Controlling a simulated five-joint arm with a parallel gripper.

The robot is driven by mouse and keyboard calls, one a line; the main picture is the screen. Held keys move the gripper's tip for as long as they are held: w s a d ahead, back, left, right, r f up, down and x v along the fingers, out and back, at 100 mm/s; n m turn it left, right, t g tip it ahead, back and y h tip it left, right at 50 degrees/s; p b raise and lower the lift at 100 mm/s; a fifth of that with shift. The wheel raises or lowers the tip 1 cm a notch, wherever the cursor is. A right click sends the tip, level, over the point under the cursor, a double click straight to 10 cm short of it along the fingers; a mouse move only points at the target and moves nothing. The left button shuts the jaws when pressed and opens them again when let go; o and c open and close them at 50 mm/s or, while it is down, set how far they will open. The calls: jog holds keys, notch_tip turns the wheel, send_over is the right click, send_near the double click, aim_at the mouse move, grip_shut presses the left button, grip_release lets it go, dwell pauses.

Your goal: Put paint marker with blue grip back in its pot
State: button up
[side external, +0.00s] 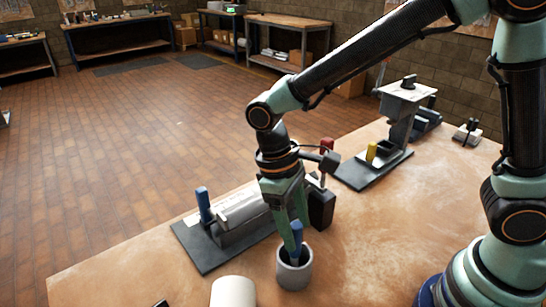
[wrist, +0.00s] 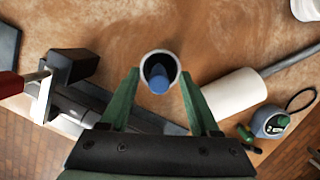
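The paint marker with blue grip (side external: 296,232) stands in a grey pot (side external: 294,277), its blue end up and its lower part hidden inside. In the wrist view the marker's blue end (wrist: 158,83) shows at the mouth of the pot (wrist: 146,62). My gripper (side external: 292,243) is above the pot, pointing down, with its green fingers close to the marker in the side view. In the wrist view my gripper (wrist: 158,73) has its fingers wide apart on either side of the marker, with clear gaps. Nothing is held.
A white cylinder (side external: 233,293) lies near the pot; a grey rod (wrist: 291,61) extends from it. A dark plate (side external: 203,258) with a clamped fixture and a blue handle (side external: 203,204) is at left. Another fixture with a yellow part (side external: 371,152) stands behind.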

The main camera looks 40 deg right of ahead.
jog(key=v, duration=1.2)
jog(key=s+d+m+t, duration=0.1)
jog(key=d+t, duration=0.3)
jog(key=d, duration=0.4)
jog(key=s+d+m+t+y, duration=0.1)
jog(key=d+m+t, duration=0.2)
jog(key=d, duration=0.6)
jog(key=shift+s+d+r+m+t, duration=0.3)
jog(key=shift+s+d+r+t, duration=0.05)
jog(key=shift+r+t, duration=0.15)
